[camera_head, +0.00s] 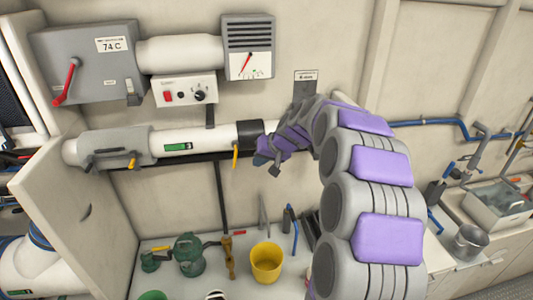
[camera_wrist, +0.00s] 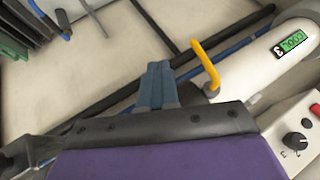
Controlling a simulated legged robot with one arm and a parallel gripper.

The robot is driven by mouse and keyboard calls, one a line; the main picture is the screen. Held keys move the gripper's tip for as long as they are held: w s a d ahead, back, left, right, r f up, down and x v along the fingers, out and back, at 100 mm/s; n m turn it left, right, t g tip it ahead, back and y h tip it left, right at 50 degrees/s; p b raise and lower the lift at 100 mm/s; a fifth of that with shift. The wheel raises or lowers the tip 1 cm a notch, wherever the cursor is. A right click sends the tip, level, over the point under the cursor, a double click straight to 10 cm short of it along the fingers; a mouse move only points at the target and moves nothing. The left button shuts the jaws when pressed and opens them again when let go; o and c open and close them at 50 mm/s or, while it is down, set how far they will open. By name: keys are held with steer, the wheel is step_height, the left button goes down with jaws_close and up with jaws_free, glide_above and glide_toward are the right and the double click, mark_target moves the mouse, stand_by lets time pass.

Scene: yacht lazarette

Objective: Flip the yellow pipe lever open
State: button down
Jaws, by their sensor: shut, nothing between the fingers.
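A yellow lever (camera_head: 235,158) hangs down from the white pipe (camera_head: 190,140), just left of a black collar (camera_head: 250,134). In the wrist view the yellow lever (camera_wrist: 207,66) shows as a bent handle rising from a small grey mount on the pipe. My gripper (camera_head: 262,161) is close to the right of the lever in the head view. In the wrist view its blue-grey fingers (camera_wrist: 160,68) are together and empty, just left of the lever, with a small gap visible between them and it. Part of the gripper is hidden by my arm in the head view.
Above the pipe are a grey box with a red lever (camera_head: 68,82), a small white switch panel (camera_head: 185,91) and a gauge (camera_head: 248,62). A dark rail runs behind the pipe. Below, a yellow bucket (camera_head: 267,262) and a green pump (camera_head: 189,253) stand on the bench.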

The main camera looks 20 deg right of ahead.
mark_target(235, 155)
steer(key=shift+w+a+f+p, duration=0.15)
steer(key=shift+w+a+f, duration=0.1)
steer(key=shift+w+a, duration=0.35)
steer(key=shift+w+a+f+p, duration=0.1)
steer(key=shift+w+a+f, duration=0.1)
steer(key=shift+w+a, duration=0.45)
steer(key=shift+w+a+f+p, duration=0.15)
steer(key=shift+w+a+f, duration=0.15)
steer(key=shift+a, duration=0.55)
steer(key=shift+r, duration=0.1)
steer(key=shift+w, duration=0.1)
